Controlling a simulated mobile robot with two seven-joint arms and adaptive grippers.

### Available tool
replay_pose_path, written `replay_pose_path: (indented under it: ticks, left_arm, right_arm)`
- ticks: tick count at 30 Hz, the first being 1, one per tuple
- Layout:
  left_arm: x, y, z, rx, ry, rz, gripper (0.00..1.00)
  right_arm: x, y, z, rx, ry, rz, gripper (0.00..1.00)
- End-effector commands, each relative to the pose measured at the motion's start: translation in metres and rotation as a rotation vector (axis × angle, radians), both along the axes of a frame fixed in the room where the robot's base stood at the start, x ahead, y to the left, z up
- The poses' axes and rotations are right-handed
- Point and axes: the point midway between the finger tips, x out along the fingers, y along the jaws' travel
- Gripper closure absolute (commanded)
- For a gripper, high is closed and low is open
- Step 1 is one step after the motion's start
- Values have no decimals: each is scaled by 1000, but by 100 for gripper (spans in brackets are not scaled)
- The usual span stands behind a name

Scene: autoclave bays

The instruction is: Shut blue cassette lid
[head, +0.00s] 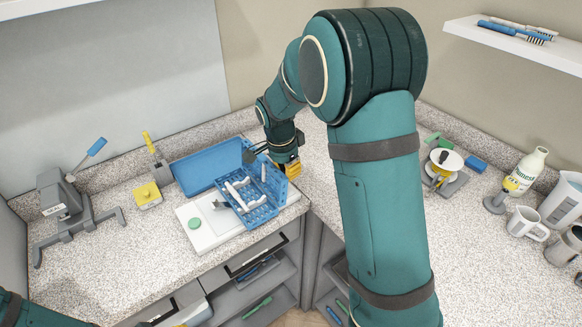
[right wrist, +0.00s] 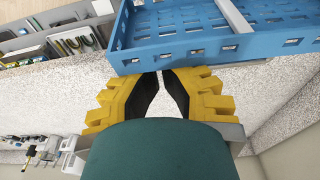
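The blue perforated cassette (head: 262,214) sits on a white board near the counter's front edge. White-handled instruments lie in it. Its perforated lid (head: 272,182) stands open, raised at the cassette's back right side. My right gripper (head: 287,166) is just behind and right of the raised lid, partly hidden by it. In the right wrist view, the yellow-and-black fingers of my right gripper (right wrist: 161,76) have their tips together with nothing visible between them, close to the edge of blue perforated plastic (right wrist: 190,47). My left gripper is out of view.
A plain blue tray (head: 205,166) leans behind the cassette. A green disc (head: 194,223) lies on the white board (head: 201,240). A grey stand (head: 75,210) and yellow block (head: 147,194) are to the left. Mugs (head: 527,224) and a bottle (head: 526,170) are far right.

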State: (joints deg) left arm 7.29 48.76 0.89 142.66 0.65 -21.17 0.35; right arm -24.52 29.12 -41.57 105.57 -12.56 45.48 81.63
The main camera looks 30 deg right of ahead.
Motion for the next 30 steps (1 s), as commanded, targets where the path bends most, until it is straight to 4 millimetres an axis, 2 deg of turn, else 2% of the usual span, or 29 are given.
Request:
replay_pose_path:
  ticks: [10, 21, 30]
  left_arm:
    - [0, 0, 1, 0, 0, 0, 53]
    - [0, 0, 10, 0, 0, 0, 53]
    - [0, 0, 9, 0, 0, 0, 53]
  right_arm:
    - [0, 2, 0, 0, 0, 0, 100]
    - [-1, 20, 5, 0, -1, 1, 100]
    - [-1, 21, 4, 0, 0, 0, 100]
